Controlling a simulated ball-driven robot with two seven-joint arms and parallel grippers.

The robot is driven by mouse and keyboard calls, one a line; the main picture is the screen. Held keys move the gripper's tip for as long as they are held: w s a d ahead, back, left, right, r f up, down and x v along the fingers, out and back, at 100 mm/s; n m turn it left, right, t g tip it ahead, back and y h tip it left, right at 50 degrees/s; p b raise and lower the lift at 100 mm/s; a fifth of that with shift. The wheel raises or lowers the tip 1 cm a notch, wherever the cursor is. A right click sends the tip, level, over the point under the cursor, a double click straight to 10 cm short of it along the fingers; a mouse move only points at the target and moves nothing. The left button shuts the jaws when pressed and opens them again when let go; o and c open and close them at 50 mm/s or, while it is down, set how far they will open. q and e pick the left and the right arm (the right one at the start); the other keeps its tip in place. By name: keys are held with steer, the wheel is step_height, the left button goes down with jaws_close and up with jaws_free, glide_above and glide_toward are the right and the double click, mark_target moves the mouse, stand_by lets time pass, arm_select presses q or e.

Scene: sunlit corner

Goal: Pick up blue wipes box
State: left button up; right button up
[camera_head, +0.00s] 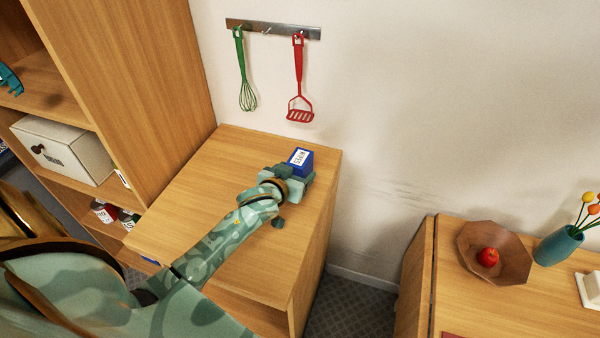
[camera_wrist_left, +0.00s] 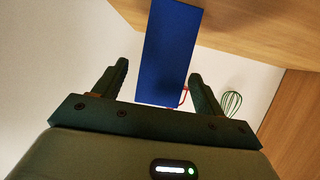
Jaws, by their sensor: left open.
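The blue wipes box (camera_head: 301,160) stands on top of the low wooden cabinet (camera_head: 215,180), near its back right corner. It has a white label with dark print on its top. My left gripper (camera_head: 293,176) is right at the box, on its near side, and partly hides its lower part. In the left wrist view the plain blue face of the box (camera_wrist_left: 168,50) lies between the two open fingers of my left gripper (camera_wrist_left: 158,75). My right gripper is not in view.
A tall wooden shelf (camera_head: 150,80) rises at the left. A side table at the right holds a bowl (camera_head: 520,262) and a teal vase (camera_head: 558,246).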

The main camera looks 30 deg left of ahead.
arm_select(q)
steer(key=b+x, duration=0.1)
steer(key=x, duration=0.3)
steer(key=shift+f, duration=0.25)
steer(key=shift+s+r, duration=0.1)
steer(key=shift+s, duration=0.05)
steer(key=shift+c, duration=0.6)
steer(key=c, duration=1)
steer(key=shift+c, duration=0.2)
steer(key=shift+r, duration=0.1)
